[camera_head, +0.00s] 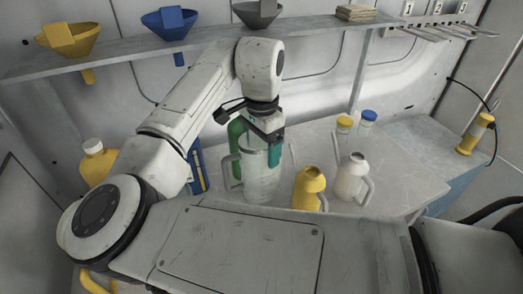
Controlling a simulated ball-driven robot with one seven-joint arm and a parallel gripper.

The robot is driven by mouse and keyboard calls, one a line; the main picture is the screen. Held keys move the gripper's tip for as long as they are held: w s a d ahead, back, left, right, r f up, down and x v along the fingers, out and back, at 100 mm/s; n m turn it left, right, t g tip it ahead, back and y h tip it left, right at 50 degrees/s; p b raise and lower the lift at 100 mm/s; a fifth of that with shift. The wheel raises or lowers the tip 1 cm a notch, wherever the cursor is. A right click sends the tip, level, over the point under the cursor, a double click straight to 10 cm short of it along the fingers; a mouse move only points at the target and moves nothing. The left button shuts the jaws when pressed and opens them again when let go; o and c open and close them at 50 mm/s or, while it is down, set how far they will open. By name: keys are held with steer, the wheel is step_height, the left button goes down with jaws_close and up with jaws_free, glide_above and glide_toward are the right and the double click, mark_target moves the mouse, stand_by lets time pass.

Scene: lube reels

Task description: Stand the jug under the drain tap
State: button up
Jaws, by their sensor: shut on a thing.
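A tall grey measuring jug (260,182) stands upright on the pale worktop, its handle to the left. My gripper (268,142) points down at its top, with a teal finger against the jug's upper right side; it is shut on the jug at the rim. The far finger's contact is hidden by the gripper body. I cannot clearly make out a drain tap in this view. Whether the jug's base touches the worktop is hard to tell.
A yellow jug (308,190) and a white jug (351,180) stand close to the right. A green container (236,140) is behind the grey jug. Yellow (344,124) and blue-capped (367,121) pots are farther back. A shelf (210,47) with funnels runs above.

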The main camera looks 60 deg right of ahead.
steer(key=shift+f, duration=0.8)
steer(key=o, duration=1.4)
steer(key=shift+f, duration=0.15)
steer(key=shift+o, duration=0.2)
